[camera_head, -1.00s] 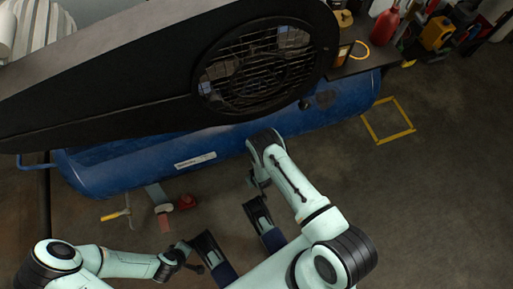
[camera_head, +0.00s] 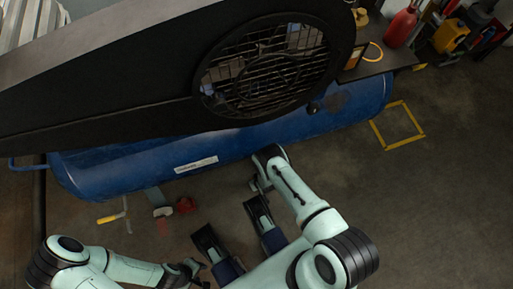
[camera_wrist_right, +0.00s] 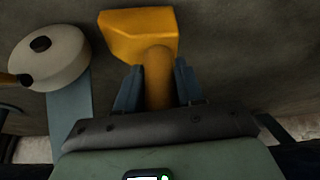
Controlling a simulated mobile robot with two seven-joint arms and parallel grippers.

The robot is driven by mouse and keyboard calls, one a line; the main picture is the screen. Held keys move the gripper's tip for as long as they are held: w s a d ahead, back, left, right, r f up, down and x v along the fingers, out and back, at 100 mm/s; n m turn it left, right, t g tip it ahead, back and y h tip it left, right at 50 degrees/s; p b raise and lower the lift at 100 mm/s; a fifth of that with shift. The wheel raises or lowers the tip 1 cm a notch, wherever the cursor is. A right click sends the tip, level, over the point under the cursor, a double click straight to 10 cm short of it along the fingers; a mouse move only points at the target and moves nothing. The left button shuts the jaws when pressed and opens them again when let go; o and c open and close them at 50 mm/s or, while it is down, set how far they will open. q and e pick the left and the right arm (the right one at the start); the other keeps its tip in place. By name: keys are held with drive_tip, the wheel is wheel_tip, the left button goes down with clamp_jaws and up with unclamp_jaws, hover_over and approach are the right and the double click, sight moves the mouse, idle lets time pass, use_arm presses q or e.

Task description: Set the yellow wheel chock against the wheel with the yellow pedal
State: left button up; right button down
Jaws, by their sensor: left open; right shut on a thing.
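In the right wrist view, the yellow wheel chock (camera_wrist_right: 140,35) is gripped by its round stem between the two fingers of my right gripper (camera_wrist_right: 157,92). A cream wheel (camera_wrist_right: 48,57) with a dark hub stands to the left of the chock, with a clear gap between them. My left gripper (camera_head: 196,272) is open and empty at the bottom of the head view.
The blue tank (camera_head: 130,170) lies under a large black guard (camera_head: 110,90). A yellow floor square (camera_head: 423,133) marks clear floor at the right.

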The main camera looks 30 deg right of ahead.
use_arm(q)
drive_tip(key=shift+s, duration=0.1)
use_arm(e)
drive_tip(key=shift+w+f, duration=0.1)
drive_tip(key=shift+f, duration=0.15)
drive_tip(key=c, duration=0.7)
unclamp_jaws()
drive_tip(key=shift+r, duration=0.1)
use_arm(q)
drive_tip(key=w+d+r+t+p, duration=0.1)
drive_tip(key=w+r+t+p, duration=0.3)
drive_tip(key=w+r, duration=0.3)
drive_tip(key=w+p, duration=0.1)
drive_tip(key=w, duration=0.2)
drive_tip(key=shift+w+d+m+p, duration=0.15)
drive_tip(key=shift+w+m+p, duration=0.15)
drive_tip(key=shift+w+m, duration=0.1)
use_arm(e)
drive_tip(key=v, duration=1.2)
use_arm(q)
drive_tip(key=shift+s, duration=0.1)
